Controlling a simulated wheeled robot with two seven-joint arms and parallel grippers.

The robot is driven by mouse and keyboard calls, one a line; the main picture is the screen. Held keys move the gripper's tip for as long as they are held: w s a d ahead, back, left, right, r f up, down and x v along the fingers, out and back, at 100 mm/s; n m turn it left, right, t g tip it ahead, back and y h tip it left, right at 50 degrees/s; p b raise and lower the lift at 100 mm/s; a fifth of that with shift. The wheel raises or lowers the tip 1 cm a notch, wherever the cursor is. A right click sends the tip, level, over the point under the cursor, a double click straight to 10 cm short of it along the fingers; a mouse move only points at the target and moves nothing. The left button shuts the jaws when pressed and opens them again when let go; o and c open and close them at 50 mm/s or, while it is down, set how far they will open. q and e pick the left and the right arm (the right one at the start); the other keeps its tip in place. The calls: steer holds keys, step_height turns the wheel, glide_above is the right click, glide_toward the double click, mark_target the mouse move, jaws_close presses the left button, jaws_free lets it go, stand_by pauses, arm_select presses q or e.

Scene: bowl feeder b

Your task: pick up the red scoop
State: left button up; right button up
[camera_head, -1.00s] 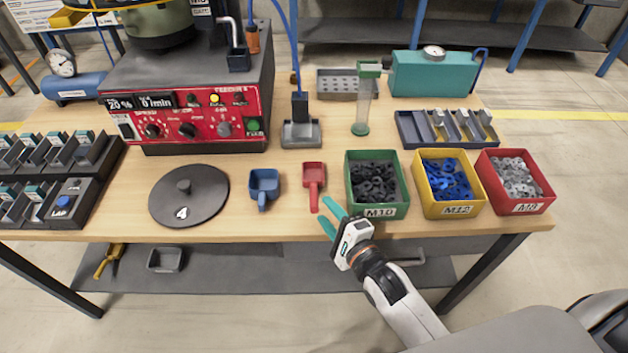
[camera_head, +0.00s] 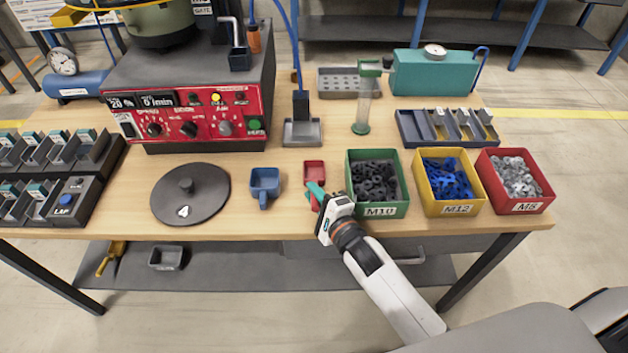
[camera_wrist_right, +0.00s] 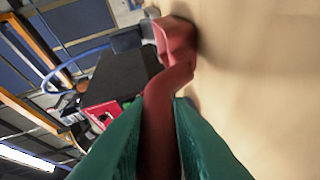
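The red scoop (camera_head: 314,171) sits on the table between the blue scoop and the green bin, its bowl pointing away from me. My right gripper (camera_head: 314,195) is at its handle, which is mostly hidden in the head view. In the right wrist view, the red scoop (camera_wrist_right: 176,45) runs up between the two green fingers of the right gripper (camera_wrist_right: 158,108). The fingers lie close against both sides of the handle and look shut on it. The scoop shows no clear lift off the table. My left gripper is not in view.
A blue scoop (camera_head: 265,183) lies to the left, beside a dark round lid (camera_head: 189,194). The green bin (camera_head: 382,211) stands close on the right, followed by the yellow bin (camera_head: 452,210) and red bin (camera_head: 530,207). A grey stand (camera_head: 301,133) is behind.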

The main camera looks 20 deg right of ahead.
jaws_close()
step_height(320, 180, up, 10)
steer(key=shift+r+p, duration=0.1)
steer(key=shift+p, duration=0.45)
